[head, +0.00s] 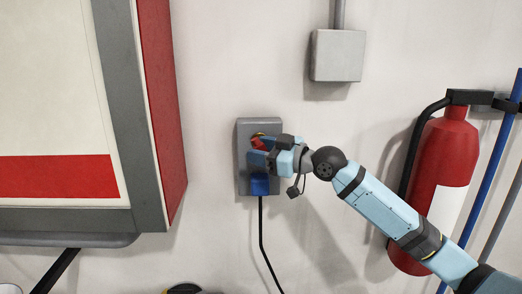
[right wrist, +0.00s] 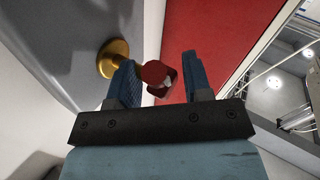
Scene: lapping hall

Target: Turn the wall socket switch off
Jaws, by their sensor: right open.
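The grey wall socket (head: 243,160) is fixed upright on the white wall in the middle of the head view. Its switch has a red knob (head: 257,143) near the top, partly hidden by my right gripper (head: 261,150). In the right wrist view, the red knob (right wrist: 154,73) shows between the two blue fingers of the open right gripper (right wrist: 158,60). A round brass-coloured part (right wrist: 112,58) sits on the grey face beside the left finger. I cannot tell whether either finger touches the knob. My left gripper is not in view.
A blue plug (head: 260,185) sits low on the socket, with a black cable (head: 262,235) hanging down. A red and white cabinet (head: 160,110) juts out at the left. A fire extinguisher (head: 447,150) hangs at the right. A grey box (head: 338,55) is above.

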